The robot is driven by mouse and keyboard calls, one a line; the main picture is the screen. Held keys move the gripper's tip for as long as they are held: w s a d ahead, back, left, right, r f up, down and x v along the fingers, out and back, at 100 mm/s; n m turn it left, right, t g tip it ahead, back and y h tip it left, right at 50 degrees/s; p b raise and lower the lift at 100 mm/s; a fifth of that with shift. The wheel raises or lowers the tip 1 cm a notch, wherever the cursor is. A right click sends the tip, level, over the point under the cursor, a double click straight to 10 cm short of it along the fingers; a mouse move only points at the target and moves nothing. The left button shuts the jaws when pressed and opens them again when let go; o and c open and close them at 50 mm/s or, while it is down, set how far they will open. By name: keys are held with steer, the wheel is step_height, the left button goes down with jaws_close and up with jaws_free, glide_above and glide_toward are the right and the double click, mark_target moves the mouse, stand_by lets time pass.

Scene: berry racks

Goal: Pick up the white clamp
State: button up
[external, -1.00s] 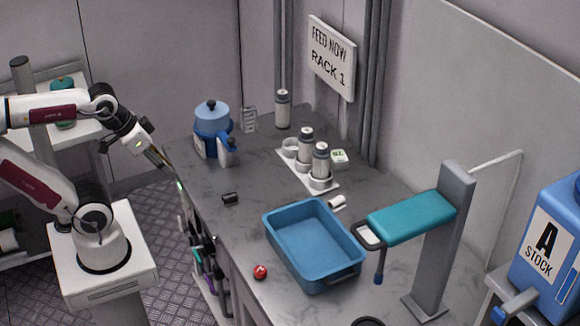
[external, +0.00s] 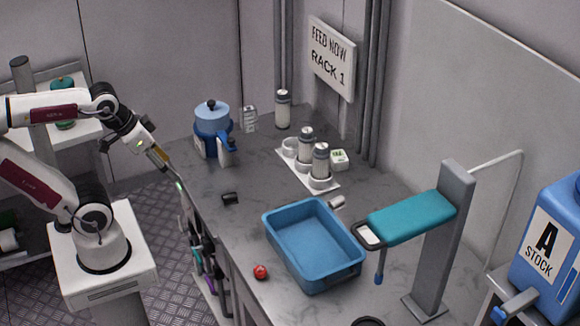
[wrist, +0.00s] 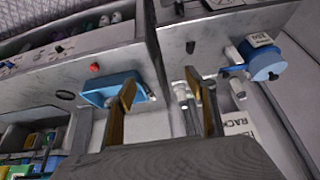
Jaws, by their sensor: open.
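A small white piece (external: 337,202), which looks like the white clamp, lies on the grey counter just behind the blue tray's far right corner. My gripper (external: 160,158) is off the counter's left edge, well apart from the white piece. In the wrist view my gripper (wrist: 167,96) has its two yellowish fingers spread, with nothing held between them. A similar black piece (external: 230,198) lies on the counter left of the tray.
The blue tray (external: 313,290) stands mid-counter, with a red ball (external: 261,271) at its left. A jar rack (external: 326,188) stands behind it, a blue pitcher (external: 212,118) at the far left. A teal-armed stand (external: 410,218) overhangs the counter at right. The counter's middle left is mostly clear.

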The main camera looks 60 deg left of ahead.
steer(key=w+a+r+m+t, duration=0.1)
steer(key=w+a+r+t, duration=0.1)
steer(key=w, duration=1)
steer(key=w+a+r+m+t, duration=0.2)
steer(key=w+a+t, duration=0.1)
steer(key=w, duration=0.9)
steer(key=w+a+r+m+t, duration=0.1)
steer(key=w+a+r+t, duration=0.1)
steer(key=w, duration=1)
steer(key=w+d+f+m+h, duration=0.2)
steer(key=w+d+f+h, duration=0.15)
steer(key=w, duration=0.35)
steer(key=d+f+m+g+h, duration=0.2)
steer(key=d+f+h, duration=0.2)
steer(key=f, duration=0.5)
steer(key=d+f+m+g+h, duration=0.2)
steer(key=f+h, duration=0.3)
steer(key=f, duration=0.3)
steer(key=shift+s+d+f+m+h, duration=0.4)
steer(key=shift+d+m, duration=0.2)
steer(key=shift+d, duration=0.25)
glide_toward(336, 202)
steer(key=shift+w+d+f, duration=0.1)
steer(key=shift+w+d, duration=0.2)
steer(key=shift+w, duration=0.25)
steer(key=shift+w+d+f, duration=0.1)
steer(key=shift+w+d, duration=0.2)
steer(key=shift+w, duration=0.3)
